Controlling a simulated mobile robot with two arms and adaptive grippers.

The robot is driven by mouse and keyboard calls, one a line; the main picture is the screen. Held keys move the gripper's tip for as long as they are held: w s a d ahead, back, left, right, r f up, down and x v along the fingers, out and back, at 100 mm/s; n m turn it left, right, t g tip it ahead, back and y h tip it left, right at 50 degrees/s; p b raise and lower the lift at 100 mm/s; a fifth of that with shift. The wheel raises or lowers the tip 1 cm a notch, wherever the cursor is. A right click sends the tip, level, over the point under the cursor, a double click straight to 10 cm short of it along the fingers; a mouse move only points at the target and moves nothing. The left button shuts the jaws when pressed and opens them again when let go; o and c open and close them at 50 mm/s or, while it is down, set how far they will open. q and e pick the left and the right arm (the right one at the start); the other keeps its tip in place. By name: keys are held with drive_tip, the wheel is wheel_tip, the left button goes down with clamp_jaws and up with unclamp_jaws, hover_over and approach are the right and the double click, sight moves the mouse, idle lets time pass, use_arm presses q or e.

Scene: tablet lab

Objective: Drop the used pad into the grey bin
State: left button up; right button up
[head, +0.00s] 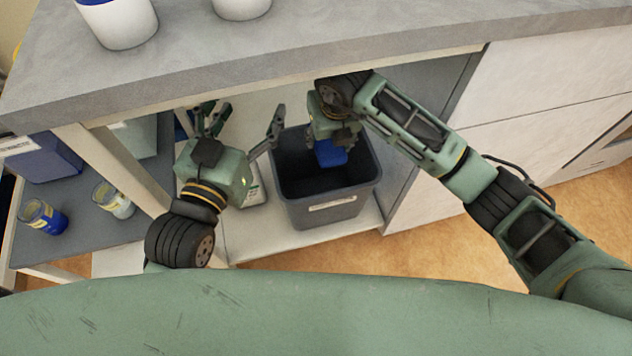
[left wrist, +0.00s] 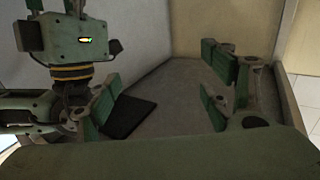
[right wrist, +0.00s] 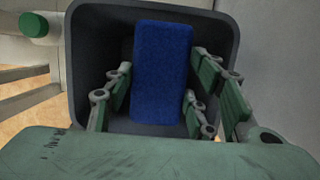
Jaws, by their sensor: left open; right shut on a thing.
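The used pad (head: 330,152) is a blue block; it also shows lengthwise in the right wrist view (right wrist: 162,70). My right gripper (head: 333,135) is shut on it and holds it over the mouth of the grey bin. The dark grey bin (head: 325,212) stands under the counter, with a pale label on its front. In the right wrist view the bin's rim (right wrist: 222,8) surrounds the pad on the visible sides. My left gripper (head: 243,118) is open and empty, left of the bin. The left wrist view shows its spread fingers (left wrist: 168,88).
The counter (head: 270,55) overhangs the bin, with white containers (head: 120,22) on top. A white bottle with a green cap (right wrist: 35,25) stands beside the bin. Jars (head: 42,216) and a blue box (head: 40,158) sit on the left shelf. Cabinet fronts (head: 550,85) are at right.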

wheel_tip(320, 180, down, 2)
drive_tip(key=shift+f+b, duration=0.15)
drive_tip(key=shift+b, duration=0.65)
use_arm(q)
wheel_tip(320, 180, up, 9)
drive_tip(key=s+t+h, duration=0.1)
drive_tip(key=t+h, duration=0.1)
drive_tip(key=t, duration=0.3)
drive_tip(key=shift+s+d, duration=0.4)
use_arm(e)
drive_tip(key=shift+f, duration=0.1)
use_arm(q)
drive_tip(key=shift+r, duration=0.1)
use_arm(e)
drive_tip(key=o, duration=1.2)
drive_tip(key=v, duration=0.7)
drive_tip(key=shift+r, duration=0.3)
drive_tip(key=shift+s+f, duration=0.1)
